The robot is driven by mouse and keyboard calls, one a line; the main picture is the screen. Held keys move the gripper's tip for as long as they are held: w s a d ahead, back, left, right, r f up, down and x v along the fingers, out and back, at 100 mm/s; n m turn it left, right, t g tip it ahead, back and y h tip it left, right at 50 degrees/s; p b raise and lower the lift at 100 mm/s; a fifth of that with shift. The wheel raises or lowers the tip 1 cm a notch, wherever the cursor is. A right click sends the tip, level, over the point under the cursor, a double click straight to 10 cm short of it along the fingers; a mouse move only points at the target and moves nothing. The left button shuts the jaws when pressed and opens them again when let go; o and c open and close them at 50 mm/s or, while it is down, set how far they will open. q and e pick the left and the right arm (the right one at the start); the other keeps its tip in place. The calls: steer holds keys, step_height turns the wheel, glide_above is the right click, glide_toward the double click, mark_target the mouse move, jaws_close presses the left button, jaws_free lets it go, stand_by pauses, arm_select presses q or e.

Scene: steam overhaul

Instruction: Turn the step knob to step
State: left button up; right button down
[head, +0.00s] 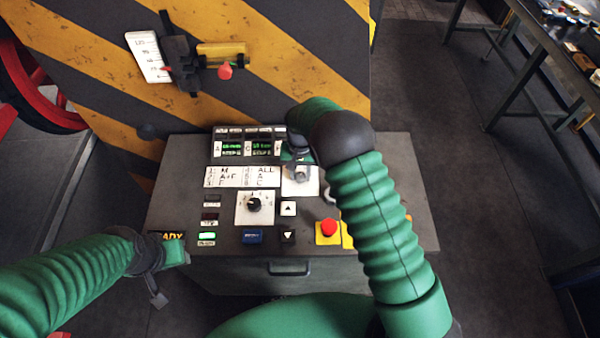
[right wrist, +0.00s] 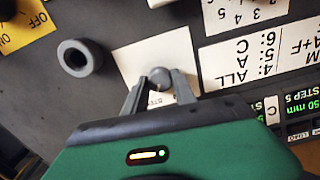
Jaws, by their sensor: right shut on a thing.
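The step knob (right wrist: 160,78) is a small grey knob on a white plate (right wrist: 130,62) whose label is partly covered. In the right wrist view my right gripper (right wrist: 150,82) has its two grey fingers shut on the knob. In the head view my right gripper (head: 300,174) is over the white plate (head: 301,187) at the right of the panel, and the hand and arm hide most of the knob. My left gripper (head: 165,270) is at the panel's front left corner, apart from the knob. Whether its fingers are open is unclear.
The sloped grey console (head: 390,180) carries a black dial (head: 254,204), arrow buttons (head: 288,209), a red mushroom button (head: 328,227) and lit green displays (head: 262,146). A grey ring-shaped part (right wrist: 79,58) stands close beside the knob's plate. A striped wall rises behind.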

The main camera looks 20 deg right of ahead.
mark_target(300, 175)
steer(key=shift+w+r, duration=0.1)
stand_by(0.3)
steer(key=c, duration=1.3)
jaws_free()
steer(key=shift+o, duration=1.4)
steer(key=shift+a, duration=0.1)
step_height(300, 175, up, 17)
steer(key=b, duration=0.2)
